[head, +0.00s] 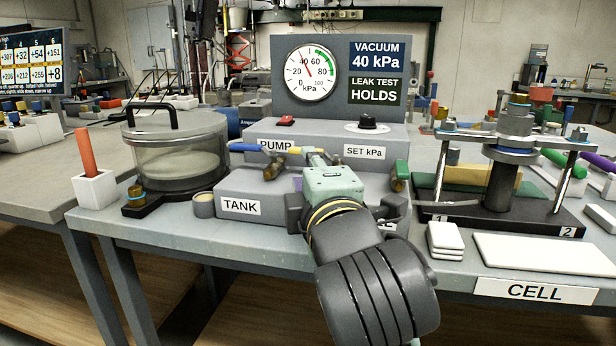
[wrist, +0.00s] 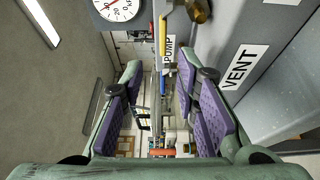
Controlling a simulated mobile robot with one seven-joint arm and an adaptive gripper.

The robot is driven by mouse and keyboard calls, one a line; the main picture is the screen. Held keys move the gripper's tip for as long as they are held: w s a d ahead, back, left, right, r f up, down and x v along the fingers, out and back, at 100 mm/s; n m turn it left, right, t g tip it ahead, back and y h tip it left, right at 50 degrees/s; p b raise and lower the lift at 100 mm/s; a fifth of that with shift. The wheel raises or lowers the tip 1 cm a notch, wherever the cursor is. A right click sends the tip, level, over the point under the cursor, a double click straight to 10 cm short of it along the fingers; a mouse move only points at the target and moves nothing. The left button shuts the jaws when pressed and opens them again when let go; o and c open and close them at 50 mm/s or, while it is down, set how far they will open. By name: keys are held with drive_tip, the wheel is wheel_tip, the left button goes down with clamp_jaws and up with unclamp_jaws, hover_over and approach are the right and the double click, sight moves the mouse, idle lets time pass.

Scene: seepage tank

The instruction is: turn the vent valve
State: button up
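The vent valve appears to be the green-handled one (head: 401,170) with a brass body, at the right end of the grey valve block, above a label mostly hidden by my arm. In the wrist view the VENT label (wrist: 245,67) shows at right, and a brass valve body (wrist: 198,11) is cut by the top edge. My gripper (head: 318,158) is left of the green handle, in front of the block, near the yellow handle (head: 306,150). The wrist view shows its purple pads (wrist: 158,75) spread apart with nothing gripped. Contact with the yellow handle cannot be told.
A blue handle (head: 246,148) lies farther left, near the PUMP label. The gauge (head: 310,71) stands behind, its needle near 40. A clear tank (head: 175,160) stands left. The cell rig (head: 508,165) with posts stands right, with white blocks (head: 444,239) in front.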

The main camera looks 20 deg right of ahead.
drive_tip(key=w+p, duration=0.1)
drive_tip(key=w, duration=0.1)
drive_tip(key=w+d+p, duration=0.1)
drive_tip(key=w+p, duration=0.2)
drive_tip(key=p, duration=0.1)
drive_tip(key=shift+w+d+r, duration=0.15)
drive_tip(key=shift+w+d, duration=0.25)
drive_tip(key=w+p, duration=0.1)
drive_tip(key=p, duration=0.4)
drive_tip(key=shift+w+d, duration=0.15)
drive_tip(key=p, duration=0.2)
drive_tip(key=shift+w+p, duration=0.2)
drive_tip(key=shift+p, duration=0.1)
drive_tip(key=shift+w+p, duration=0.1)
drive_tip(key=shift+p, duration=1.15)
drive_tip(key=shift+w+d+p, duration=0.15)
drive_tip(key=shift+w+p, duration=0.65)
drive_tip(key=shift+p, duration=0.05)
drive_tip(key=shift+w+d+f+p, duration=0.1)
drive_tip(key=shift+w+f+p, duration=0.2)
drive_tip(key=shift+w+p, duration=0.2)
drive_tip(key=shift+c, duration=0.5)
